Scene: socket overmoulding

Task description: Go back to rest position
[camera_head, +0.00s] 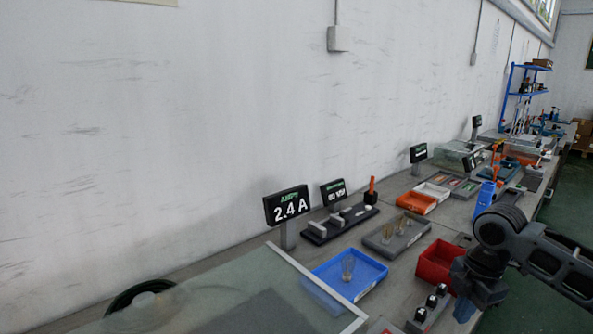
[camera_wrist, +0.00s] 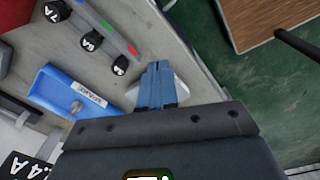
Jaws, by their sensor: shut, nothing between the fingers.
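My gripper (camera_wrist: 158,68) shows in the wrist view with its two blue fingers together and nothing between them. The fingers point over the bench edge, above a pale rounded thing that they partly cover. In the head view my dark arm comes in from the right, and my gripper (camera_head: 465,308) hangs low at the bench's front edge, right of the block with black knobs. Its fingertips are small and partly hidden there.
A blue tray (camera_head: 330,282), a red bin (camera_head: 435,262) and a black-knobbed block (camera_head: 420,318) stand near my gripper. A 2.4 A display (camera_head: 287,205) stands behind. Green floor (camera_wrist: 215,40) is open beyond the bench edge; a wooden surface (camera_wrist: 265,18) lies at upper right.

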